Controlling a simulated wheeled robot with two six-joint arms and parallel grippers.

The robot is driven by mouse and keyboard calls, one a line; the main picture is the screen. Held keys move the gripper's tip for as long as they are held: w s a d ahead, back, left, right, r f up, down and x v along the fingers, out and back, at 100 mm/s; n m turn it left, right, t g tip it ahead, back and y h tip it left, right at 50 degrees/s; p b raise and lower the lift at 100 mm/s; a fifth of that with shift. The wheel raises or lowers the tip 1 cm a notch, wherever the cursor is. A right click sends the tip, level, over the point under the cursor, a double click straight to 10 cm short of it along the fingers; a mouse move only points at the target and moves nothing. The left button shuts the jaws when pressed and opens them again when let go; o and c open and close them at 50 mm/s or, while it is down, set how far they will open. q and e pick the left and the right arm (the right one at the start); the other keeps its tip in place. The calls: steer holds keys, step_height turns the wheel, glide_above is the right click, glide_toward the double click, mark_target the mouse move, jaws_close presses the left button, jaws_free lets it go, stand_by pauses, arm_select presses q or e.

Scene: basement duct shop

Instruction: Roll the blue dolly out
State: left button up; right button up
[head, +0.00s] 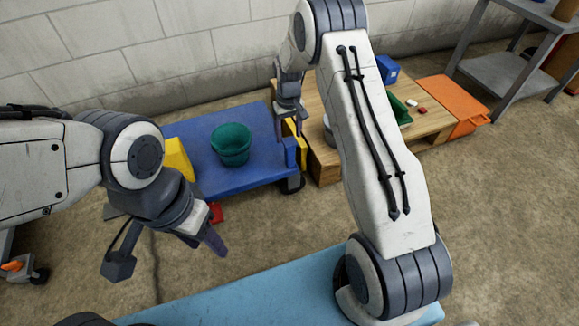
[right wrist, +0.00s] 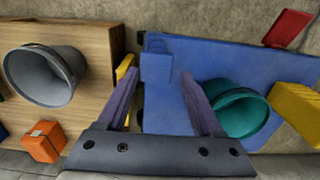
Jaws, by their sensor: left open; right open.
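The blue dolly (head: 195,130) stands low on the floor by the wall, with a dark caster (head: 292,184) at its front right corner. A green bucket (head: 232,144) sits on its deck. A raised blue block (right wrist: 157,68) is at the dolly's edge near the wooden platform. My right gripper (head: 291,122) is open and empty above that edge; in the right wrist view its fingers (right wrist: 160,100) straddle the view of the block, and I cannot tell whether they touch it. My left gripper (head: 167,256) is open and empty, in front of the dolly.
A yellow block (head: 178,160) is at the dolly's left side, and a red piece (head: 216,212) is at its front. A wooden platform (head: 325,162) stands close on the right, with a yellow piece (right wrist: 125,72) between. A light blue surface (head: 240,295) is nearest me. Floor at right is clear.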

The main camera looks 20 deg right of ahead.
mark_target(290, 155)
steer(key=shift+w+d+f, duration=0.1)
steer(key=shift+d+f, duration=0.15)
steer(key=shift+f, duration=0.5)
step_height(290, 155, down, 10)
steer(key=b, duration=0.6)
jaws_close()
